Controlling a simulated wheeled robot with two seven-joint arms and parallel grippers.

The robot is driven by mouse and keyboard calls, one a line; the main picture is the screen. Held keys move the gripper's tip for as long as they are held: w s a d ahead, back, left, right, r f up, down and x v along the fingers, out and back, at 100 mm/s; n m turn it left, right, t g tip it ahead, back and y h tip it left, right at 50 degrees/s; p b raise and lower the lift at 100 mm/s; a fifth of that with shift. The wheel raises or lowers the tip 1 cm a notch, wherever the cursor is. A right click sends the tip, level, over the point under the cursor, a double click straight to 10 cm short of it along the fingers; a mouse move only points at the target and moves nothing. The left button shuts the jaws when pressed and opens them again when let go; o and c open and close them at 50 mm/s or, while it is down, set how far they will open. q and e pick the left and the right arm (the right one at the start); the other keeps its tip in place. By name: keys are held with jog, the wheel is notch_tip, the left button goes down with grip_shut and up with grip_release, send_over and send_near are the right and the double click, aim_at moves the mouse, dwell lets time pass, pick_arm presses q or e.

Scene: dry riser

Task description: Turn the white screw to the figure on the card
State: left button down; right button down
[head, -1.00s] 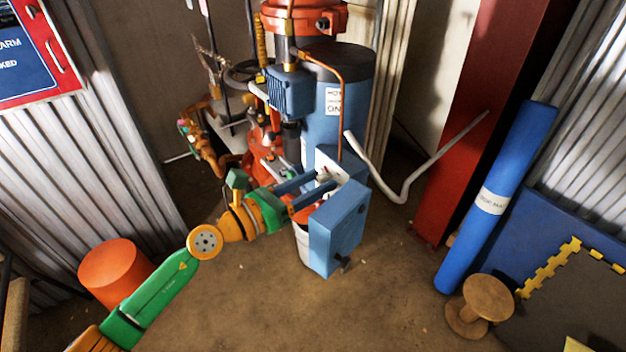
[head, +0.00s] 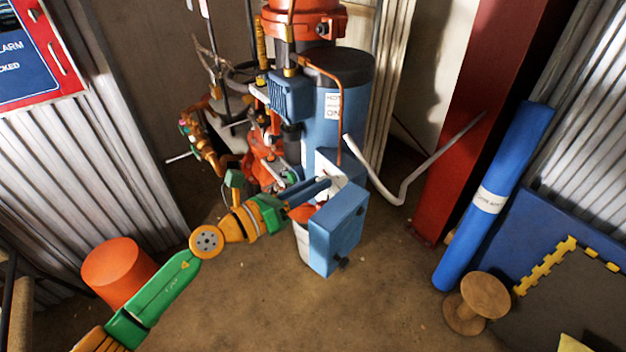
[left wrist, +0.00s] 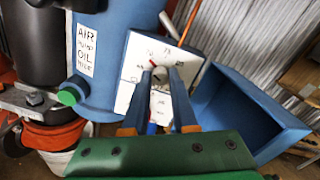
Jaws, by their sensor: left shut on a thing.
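A white panel (left wrist: 135,62) with small dark marks is set in the blue housing. It also shows in the head view (head: 334,168), partly covered by my fingers. My left gripper (left wrist: 160,74) reaches to the panel with its two blue fingers close together. The fingers are shut on a small pale piece, taken to be the white screw (left wrist: 160,76), mostly hidden between the tips. In the head view my left gripper (head: 326,183) is at the panel behind the open blue box. The marks are too small to read, and I cannot make out the figure on a card. My right gripper is not in view.
The blue box-shaped cover (head: 338,230) stands out close to my fingers, on their right. A blue tank (head: 335,110) and red pipework rise behind. A bent white pipe (head: 400,185) sticks out at right. The floor in front is clear.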

pick_arm(q)
jog(key=shift+n+p, duration=2.2)
jog(key=shift+n, duration=1.4)
jog(key=c, duration=0.7)
grip_release()
jog(key=v, duration=0.7)
jog(key=shift+b, duration=0.45)
